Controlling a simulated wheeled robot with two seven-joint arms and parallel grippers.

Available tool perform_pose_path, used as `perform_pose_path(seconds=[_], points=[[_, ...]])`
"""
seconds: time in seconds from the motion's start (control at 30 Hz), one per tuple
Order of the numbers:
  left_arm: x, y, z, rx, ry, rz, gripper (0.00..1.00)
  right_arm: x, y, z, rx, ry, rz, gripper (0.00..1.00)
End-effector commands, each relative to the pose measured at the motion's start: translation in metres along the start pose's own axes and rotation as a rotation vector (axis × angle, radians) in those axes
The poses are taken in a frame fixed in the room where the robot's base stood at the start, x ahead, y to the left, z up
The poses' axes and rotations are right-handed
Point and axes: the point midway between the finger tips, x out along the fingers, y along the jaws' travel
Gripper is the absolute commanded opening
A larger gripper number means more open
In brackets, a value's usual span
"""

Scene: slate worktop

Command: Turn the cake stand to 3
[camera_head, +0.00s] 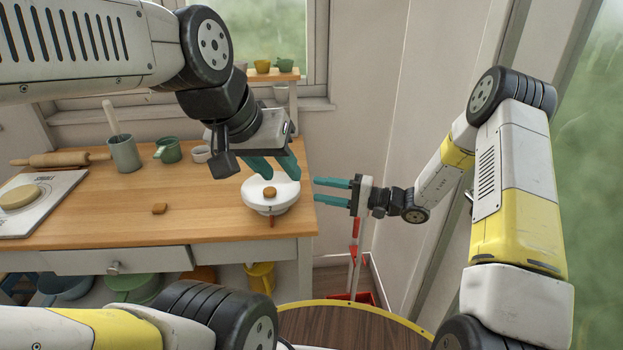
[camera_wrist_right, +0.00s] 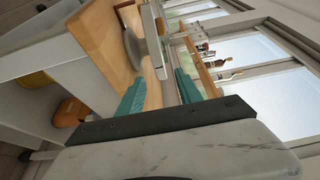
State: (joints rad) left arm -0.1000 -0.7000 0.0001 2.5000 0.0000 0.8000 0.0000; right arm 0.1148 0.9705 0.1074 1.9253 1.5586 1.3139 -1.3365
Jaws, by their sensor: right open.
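The white cake stand (camera_head: 283,202) stands near the right end of the wooden worktop, with a small brown piece (camera_head: 270,191) on its top. A small brown part (camera_head: 271,221) shows at its front, below the rim. No number on it is legible. In the right wrist view the stand (camera_wrist_right: 154,42) appears tilted, beyond the fingertips. My left gripper (camera_head: 282,178) is over the stand's back edge, its teal fingers apart; I cannot tell whether they touch it. My right gripper (camera_head: 316,189) is open and empty, just right of the stand, its fingers pointing at it, apart from it.
A small brown piece (camera_head: 159,208) lies on the worktop (camera_head: 110,220). A grey-green crock (camera_head: 124,154), a green mug (camera_head: 168,150) and a white cup (camera_head: 201,154) stand at the back. A rolling pin (camera_head: 60,159) and a board (camera_head: 50,210) are left. The middle front is clear.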

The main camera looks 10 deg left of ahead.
Motion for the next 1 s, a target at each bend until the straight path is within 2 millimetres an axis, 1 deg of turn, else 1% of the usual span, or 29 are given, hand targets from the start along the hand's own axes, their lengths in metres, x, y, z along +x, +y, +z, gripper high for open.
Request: perform_pose_path(seconds=[0.03, 0.17, 0.4, 0.53, 0.7, 0.93, 1.0], points=[[0.000, 0.000, 0.000, 0.000, 0.000, 0.000, 0.36, 0.002, 0.003, -0.001, 0.002, 0.005, -0.006, 0.42], [0.000, 0.000, 0.000, 0.000, 0.000, 0.000, 0.36, 0.015, 0.002, -0.002, 0.000, 0.007, -0.008, 0.42], [0.000, 0.000, 0.000, 0.000, 0.000, 0.000, 0.36, 0.054, 0.002, -0.001, 0.000, 0.004, -0.007, 0.42], [0.000, 0.000, 0.000, 0.000, 0.000, 0.000, 0.36, 0.069, 0.002, -0.002, 0.000, 0.005, -0.007, 0.42], [0.000, 0.000, 0.000, 0.000, 0.000, 0.000, 0.36, 0.078, 0.002, -0.002, 0.001, 0.008, -0.006, 0.42], [0.000, 0.000, 0.000, 0.000, 0.000, 0.000, 0.36, 0.078, 0.002, -0.002, 0.001, 0.008, -0.006, 0.42], [0.000, 0.000, 0.000, 0.000, 0.000, 0.000, 0.36, 0.078, 0.002, -0.002, 0.001, 0.008, -0.006, 0.28]])
